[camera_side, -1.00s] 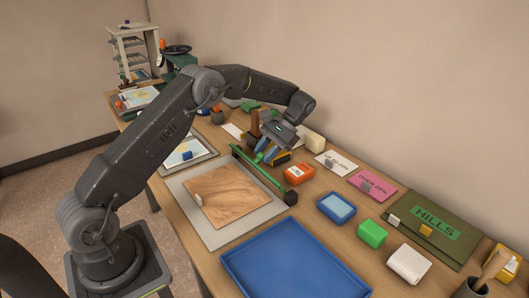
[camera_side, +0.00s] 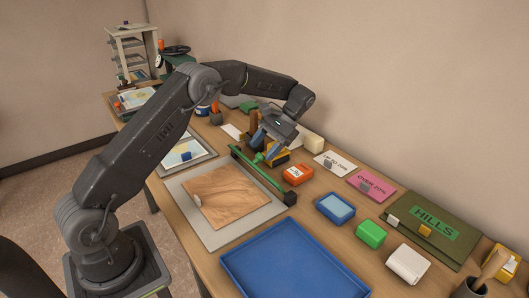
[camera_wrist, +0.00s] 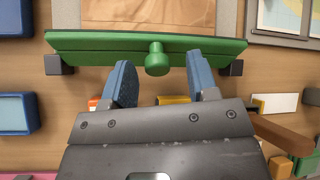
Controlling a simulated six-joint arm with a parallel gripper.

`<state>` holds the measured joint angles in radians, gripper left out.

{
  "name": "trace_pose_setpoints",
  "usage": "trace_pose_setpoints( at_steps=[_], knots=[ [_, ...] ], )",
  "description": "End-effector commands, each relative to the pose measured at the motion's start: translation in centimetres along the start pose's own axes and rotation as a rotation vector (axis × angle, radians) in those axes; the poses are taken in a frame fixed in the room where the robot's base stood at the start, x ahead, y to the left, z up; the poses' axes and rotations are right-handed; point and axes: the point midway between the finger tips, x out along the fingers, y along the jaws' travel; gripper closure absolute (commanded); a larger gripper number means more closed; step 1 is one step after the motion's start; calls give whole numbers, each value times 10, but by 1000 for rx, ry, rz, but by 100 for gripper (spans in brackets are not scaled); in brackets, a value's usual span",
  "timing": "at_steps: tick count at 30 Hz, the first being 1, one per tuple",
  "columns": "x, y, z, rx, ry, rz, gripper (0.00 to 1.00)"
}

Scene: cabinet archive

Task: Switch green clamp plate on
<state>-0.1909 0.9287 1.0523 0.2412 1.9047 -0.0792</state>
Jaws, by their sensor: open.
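The green clamp plate (camera_side: 262,177) is a long bar with a dark block at its end, lying along the edge of a grey board. In the wrist view the green clamp plate (camera_wrist: 100,50) runs across the top, with a round green knob (camera_wrist: 157,60) at its middle and a dark block under each end. My gripper (camera_side: 262,148) is over the plate's middle in the side view. In the wrist view my gripper (camera_wrist: 160,75) is open, its blue fingers on either side of the knob, slightly nearer the camera. I cannot tell whether they touch it.
A wooden sheet (camera_side: 225,196) lies on the grey board (camera_side: 215,236) beside the plate. An orange box (camera_side: 298,174), a blue pad (camera_side: 336,207) and a blue tray (camera_side: 292,262) are to the right. A yellow-and-dark object (camera_side: 278,154) stands close behind my gripper.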

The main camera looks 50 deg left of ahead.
Motion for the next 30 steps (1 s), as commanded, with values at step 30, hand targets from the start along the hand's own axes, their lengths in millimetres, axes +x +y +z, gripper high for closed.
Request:
trace_pose_setpoints(
  at_steps=[30],
  knots=[
    [-3, -120, 87, 1, 1, 0, 46]
  ],
)
